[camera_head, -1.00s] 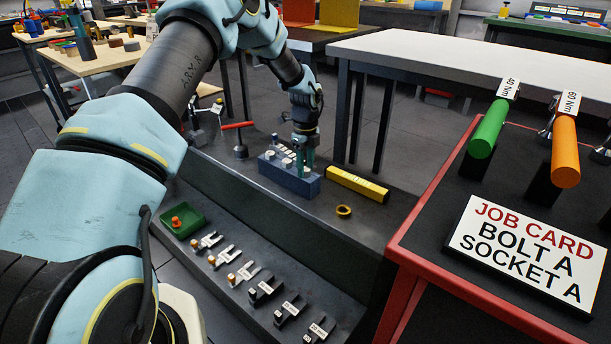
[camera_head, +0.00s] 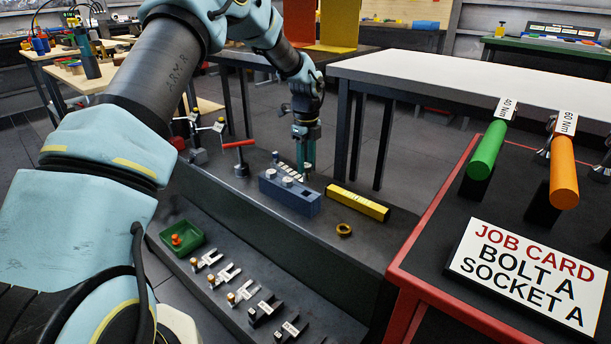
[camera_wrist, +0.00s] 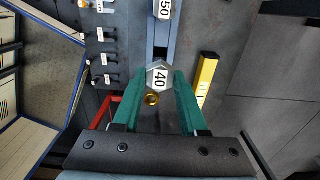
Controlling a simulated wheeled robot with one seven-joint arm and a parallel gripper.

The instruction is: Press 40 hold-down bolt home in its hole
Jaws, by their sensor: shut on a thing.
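A hex-headed bolt marked 40 (camera_wrist: 159,78) sits between the green fingertips of my gripper (camera_wrist: 160,82) in the wrist view. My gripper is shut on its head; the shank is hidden. The blue block (camera_head: 292,200) stands on the dark bench, and another head marked 50 (camera_wrist: 164,9) sits on it in the wrist view. In the head view my gripper (camera_head: 304,175) points down at the block's far right side. Two pale heads show on the block's top. I cannot tell whether the 40 bolt's tip touches its hole.
A yellow bar (camera_head: 357,202) and a brass ring (camera_head: 344,230) lie right of the block. A red-handled tool (camera_head: 239,150) stands to its left. A green tray (camera_head: 184,242) and several labelled parts sit on the lower shelf. The red-edged table (camera_head: 432,215) stands at right.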

